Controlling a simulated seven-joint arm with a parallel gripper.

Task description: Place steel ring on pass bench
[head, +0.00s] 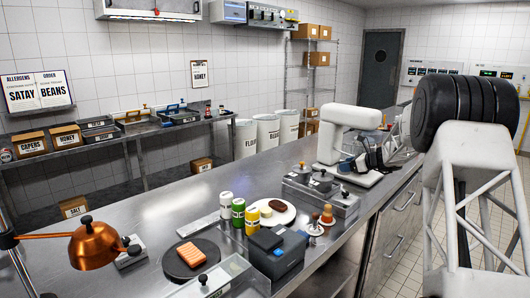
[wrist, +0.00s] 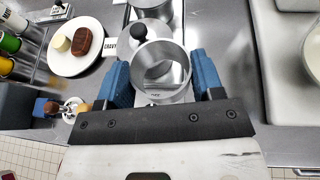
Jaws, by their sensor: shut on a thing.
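My gripper (wrist: 162,70) has two blue fingers, shut on the steel ring (wrist: 176,53), one on each side. The ring is a short open cylinder of shiny metal, seen from above in the wrist view. In the head view my gripper (head: 356,163) is a small dark and blue shape in front of the white mixer, and the ring is too small to make out there. The long steel bench (head: 185,209) runs below. Which surface is the pass bench is not labelled. I cannot tell whether the ring touches what lies beneath it.
Lidded steel containers (head: 321,182) stand beside my gripper. The white mixer (head: 338,148) is close behind it. A white plate (head: 284,220) with food, several bottles (head: 238,213) and a dark box (head: 276,254) stand nearer.

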